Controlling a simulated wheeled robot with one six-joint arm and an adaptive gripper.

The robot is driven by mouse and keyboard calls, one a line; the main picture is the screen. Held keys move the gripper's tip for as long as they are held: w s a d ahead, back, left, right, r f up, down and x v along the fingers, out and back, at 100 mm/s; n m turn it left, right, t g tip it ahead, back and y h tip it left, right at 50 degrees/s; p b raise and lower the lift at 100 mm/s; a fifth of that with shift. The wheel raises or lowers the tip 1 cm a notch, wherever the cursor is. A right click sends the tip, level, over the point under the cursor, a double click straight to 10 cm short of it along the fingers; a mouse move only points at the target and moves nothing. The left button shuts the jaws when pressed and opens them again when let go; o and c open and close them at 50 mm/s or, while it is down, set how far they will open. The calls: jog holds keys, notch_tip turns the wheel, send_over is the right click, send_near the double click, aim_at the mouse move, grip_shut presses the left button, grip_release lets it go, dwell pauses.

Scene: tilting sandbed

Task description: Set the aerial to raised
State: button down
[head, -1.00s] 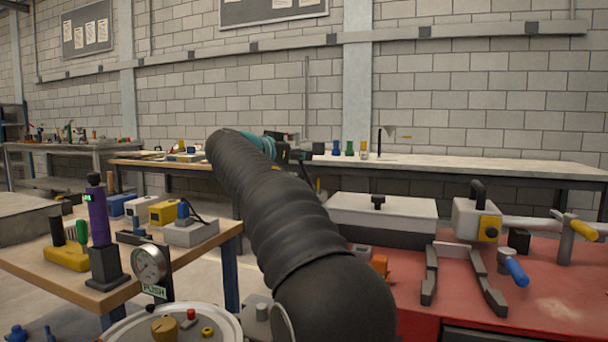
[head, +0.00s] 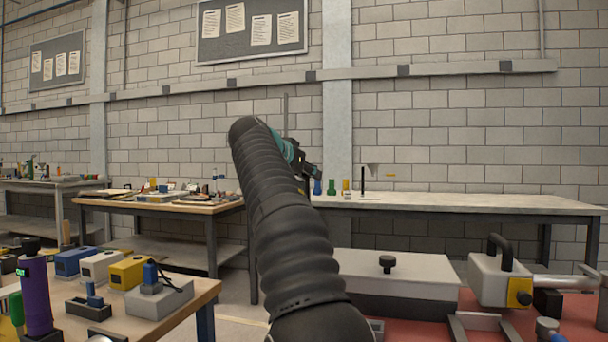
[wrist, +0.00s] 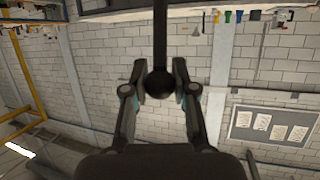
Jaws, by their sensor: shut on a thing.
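In the wrist view, a dark rod with a round black ball (wrist: 158,86) at its end runs from the top edge to mid-picture; it looks like the aerial. My gripper (wrist: 159,80) is shut on the ball, one finger on each side. In the head view, my gripper (head: 312,172) is small and partly hidden behind my black sleeved arm. The rod's base is out of the wrist view. A thin upright grey rod (head: 285,115) shows above my gripper in the head view; I cannot tell whether it belongs to the aerial.
A long bench (head: 450,203) stands along the block wall with small coloured pieces on it. A wooden table (head: 190,302) with coloured boxes is at the lower left. A red bench (head: 420,331) with a lidded box (head: 390,272) is at the lower right.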

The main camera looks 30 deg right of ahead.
jog(key=shift+w+f, duration=0.15)
jog(key=shift+w, duration=0.1)
jog(key=c, duration=0.9)
grip_release()
jog(key=shift+w+a, duration=0.1)
jog(key=shift+a, duration=0.05)
jog(key=shift+d, duration=0.2)
jog(key=v, duration=1.2)
